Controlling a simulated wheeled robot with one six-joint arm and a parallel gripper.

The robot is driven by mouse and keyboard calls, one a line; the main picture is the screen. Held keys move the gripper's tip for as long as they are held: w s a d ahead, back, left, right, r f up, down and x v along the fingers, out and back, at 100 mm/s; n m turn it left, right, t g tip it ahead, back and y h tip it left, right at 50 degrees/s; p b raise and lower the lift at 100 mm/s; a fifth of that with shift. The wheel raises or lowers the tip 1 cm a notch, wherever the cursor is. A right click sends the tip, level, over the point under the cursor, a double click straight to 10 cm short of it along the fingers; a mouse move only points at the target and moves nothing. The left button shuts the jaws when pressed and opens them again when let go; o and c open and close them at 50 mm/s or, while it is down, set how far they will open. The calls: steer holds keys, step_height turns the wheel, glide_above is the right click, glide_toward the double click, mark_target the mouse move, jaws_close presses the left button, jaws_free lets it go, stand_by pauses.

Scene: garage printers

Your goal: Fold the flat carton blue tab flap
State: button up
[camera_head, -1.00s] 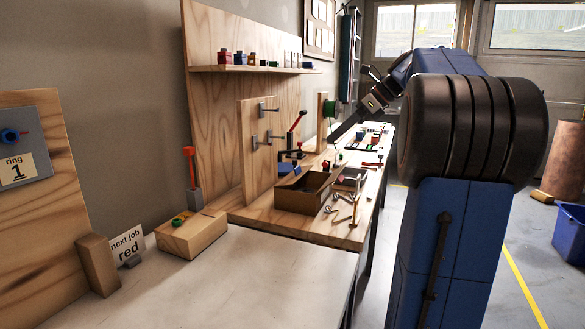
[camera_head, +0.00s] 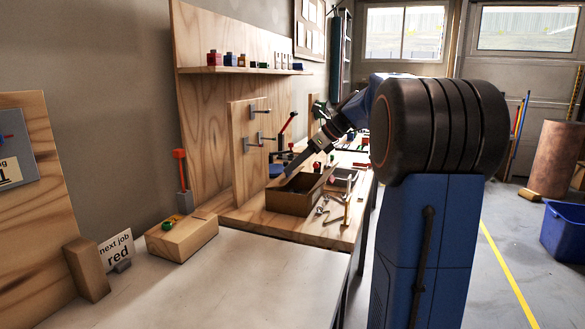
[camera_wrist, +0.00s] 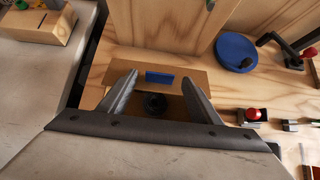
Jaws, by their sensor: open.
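The brown carton (camera_head: 287,203) sits on the wooden bench, its top at least partly open. In the wrist view its brown flap (camera_wrist: 190,78) lies across the far side of the opening, with the blue tab (camera_wrist: 160,78) near its middle. I cannot tell the flap's exact angle. A dark round thing (camera_wrist: 154,103) shows inside the carton. My gripper (camera_wrist: 160,84) is open and empty, its two fingers on either side of the blue tab in the picture. In the head view my gripper (camera_head: 290,168) is just above the carton; contact is not clear.
A wooden upright panel with pegs (camera_head: 244,140) stands behind the carton. A blue disc (camera_wrist: 236,52) and a red-topped part (camera_wrist: 253,114) lie to the right in the wrist view. Loose tools (camera_head: 330,212) lie right of the carton. The pale near table (camera_head: 230,275) is mostly clear.

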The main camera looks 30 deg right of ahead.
mark_target(280, 177)
steer(key=shift+x, duration=1.1)
steer(key=c, duration=1.1)
steer(key=shift+r, duration=0.1)
steer(key=g+h, duration=0.1)
steer(key=w+a+r+g+h, duration=0.1)
steer(key=g, duration=0.1)
steer(key=shift+w+a+r, duration=0.15)
steer(key=shift+w+r, duration=0.15)
steer(key=shift+w, duration=0.05)
steer(key=shift+w+a+r+g+h, duration=0.2)
steer(key=shift+w+a+g+h, duration=0.2)
steer(key=shift+g+h, duration=0.35)
steer(key=shift+w+a+r+g+h, duration=0.25)
steer(key=shift+w+g+h, duration=0.25)
steer(key=shift+g+h, duration=0.2)
